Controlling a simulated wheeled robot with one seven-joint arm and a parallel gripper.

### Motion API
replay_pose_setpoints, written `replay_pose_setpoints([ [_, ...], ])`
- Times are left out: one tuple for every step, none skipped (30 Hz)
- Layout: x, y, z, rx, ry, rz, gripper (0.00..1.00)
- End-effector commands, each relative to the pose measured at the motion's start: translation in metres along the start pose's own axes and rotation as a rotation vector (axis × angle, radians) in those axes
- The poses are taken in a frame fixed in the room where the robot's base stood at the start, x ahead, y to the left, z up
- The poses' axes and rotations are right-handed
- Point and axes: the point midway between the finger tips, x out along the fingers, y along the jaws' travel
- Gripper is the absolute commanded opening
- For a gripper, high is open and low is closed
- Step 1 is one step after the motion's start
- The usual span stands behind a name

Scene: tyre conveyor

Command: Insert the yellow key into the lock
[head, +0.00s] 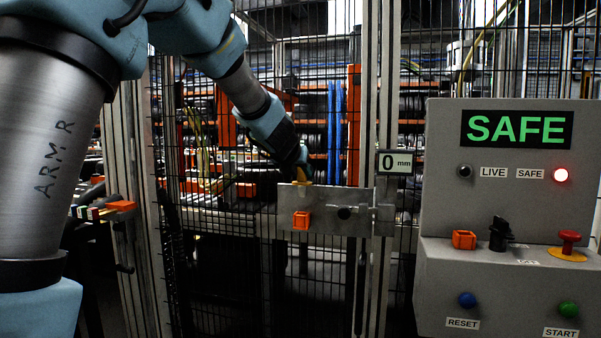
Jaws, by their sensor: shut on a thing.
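My gripper (301,167) points down at the top edge of a grey metal plate on the mesh gate. It is shut on the yellow key (302,178), of which only a small part shows below the fingers. An orange square lock housing (301,221) sits on the plate, below the key and apart from it. A second orange housing (464,240) stands on the control box at the right. I cannot tell which housing is the task's lock.
The grey control box (440,180) shows a green SAFE sign, a lit red lamp, a black switch (498,234) and a red button (570,238). A display (396,162) on the gate post reads 0 mm. Black mesh fencing stands behind the plate.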

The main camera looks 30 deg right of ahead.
Motion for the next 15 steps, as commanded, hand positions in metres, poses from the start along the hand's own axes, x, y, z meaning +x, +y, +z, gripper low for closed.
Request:
replay_pose_setpoints([
  [0.003,0.0,-0.004,0.0,0.0,0.0,0.0],
  [0.003,0.0,-0.006,0.0,-0.001,0.0,0.0],
  [0.004,0.0,-0.007,0.0,0.0,0.0,0.0],
  [0.005,0.0,-0.009,0.0,-0.001,0.0,0.0],
  [0.005,0.0,-0.01,0.0,-0.001,0.0,0.0],
  [0.006,0.0,-0.011,0.0,-0.001,0.0,0.0],
  [0.007,0.0,-0.013,0.0,-0.001,0.0,0.0],
  [0.008,0.0,-0.014,0.0,-0.001,0.0,0.0],
  [0.009,0.0,-0.016,0.0,-0.001,0.0,0.0],
  [0.009,0.0,-0.017,0.0,0.0,0.0,0.0],
  [0.01,0.0,-0.018,0.0,-0.001,0.0,0.0],
  [0.011,0.0,-0.02,0.0,0.0,0.0,0.0],
  [0.012,0.0,-0.021,0.0,0.0,0.0,0.0],
  [0.012,0.0,-0.022,0.0,0.0,0.0,0.0],
  [0.013,0.0,-0.024,0.0,0.0,0.0,0.0],
])
